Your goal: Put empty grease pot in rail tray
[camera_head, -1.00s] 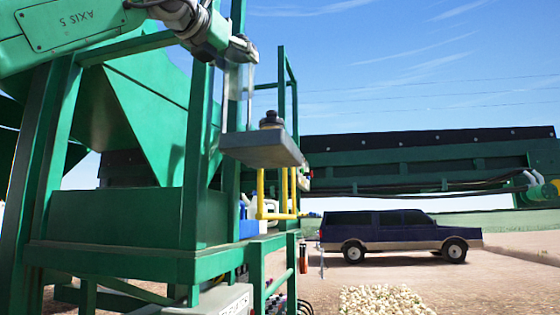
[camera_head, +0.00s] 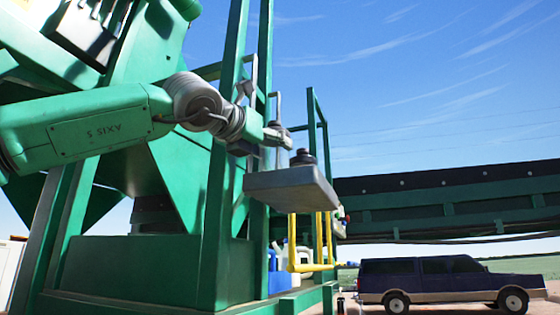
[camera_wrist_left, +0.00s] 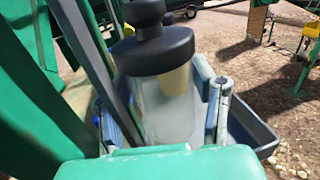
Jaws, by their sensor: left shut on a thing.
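The grease pot (camera_wrist_left: 160,105) is a clear, empty-looking pot with a black knobbed lid, upright in the left wrist view. My left gripper (camera_wrist_left: 168,108) has a finger on each side of it and is shut on it. The grey rail tray (camera_wrist_left: 262,135) shows behind and around the pot; whether the pot touches its floor is hidden. In the head view my left gripper (camera_head: 280,136) is just above and left of the tray (camera_head: 292,190). A black knobbed lid shows above the tray; I cannot tell if it belongs to the held pot. My right gripper is not in view.
The green machine frame (camera_head: 225,180) stands close behind my left arm. A yellow rail (camera_head: 310,267) and a blue container (camera_head: 279,283) are below the tray. A long green conveyor (camera_head: 450,195) and a dark vehicle (camera_head: 420,277) are at the right, with open ground between.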

